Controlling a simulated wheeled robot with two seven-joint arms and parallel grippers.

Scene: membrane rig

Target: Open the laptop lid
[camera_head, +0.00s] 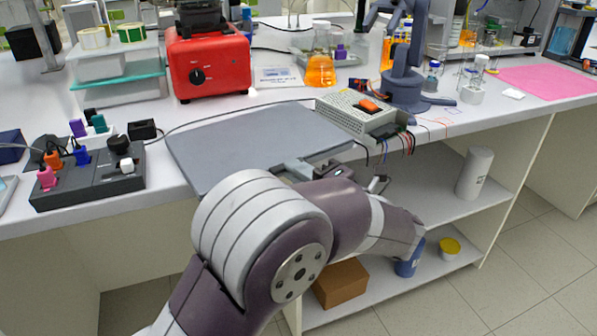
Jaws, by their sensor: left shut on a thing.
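The laptop (245,135) is a flat grey slab near the front edge of the bench. Its lid looks down or nearly flat; no keyboard or screen shows. My left gripper (302,168) is at the laptop's front edge, right of its middle, and is shut on the lid edge. My own arm partly hides the fingers and the laptop's front edge, so the exact hold cannot be seen. My right gripper is not in view.
A grey box with an orange switch (362,108) and wires stands close right of the laptop. A black power strip (88,183) with coloured plugs lies left. A red device (208,65) stands behind. Shelves (450,205) are under the bench.

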